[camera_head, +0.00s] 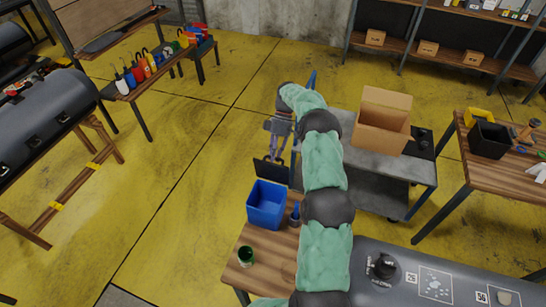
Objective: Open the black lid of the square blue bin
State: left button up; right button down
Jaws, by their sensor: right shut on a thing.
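The square blue bin (265,214) stands on the wooden table near the picture's middle, and its inside is visible from above. Its black lid (264,170) stands raised at the bin's far edge, roughly upright. Whether the lid touches the bin's rim is hard to tell. My right gripper (273,156) points down at the lid's upper edge and is shut on it. My right arm comes up from the bottom and bends over to the right of the bin. My left gripper is not in view.
The wooden table (258,246) also holds a green cup (246,257) and a dark blue bottle (295,216) close to the bin's right side. A grey cart (370,150) with an open cardboard box (383,118) stands behind my arm. Yellow floor left of the table is clear.

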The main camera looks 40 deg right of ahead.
jog(key=shift+w+d+f+g+y, duration=0.1)
jog(key=shift+d+f+g+y, duration=0.2)
jog(key=shift+f, duration=0.25)
jog(key=shift+w+d+f+g+y, duration=0.1)
jog(key=shift+d+f+g+y, duration=0.1)
jog(key=shift+f+y, duration=0.3)
jog(key=shift+d, duration=0.1)
jog(key=c, duration=1.4)
grip_release()
jog(key=shift+o, duration=1.3)
jog(key=shift+w+r, duration=0.1)
jog(key=shift+r, duration=0.1)
jog(key=shift+r, duration=0.2)
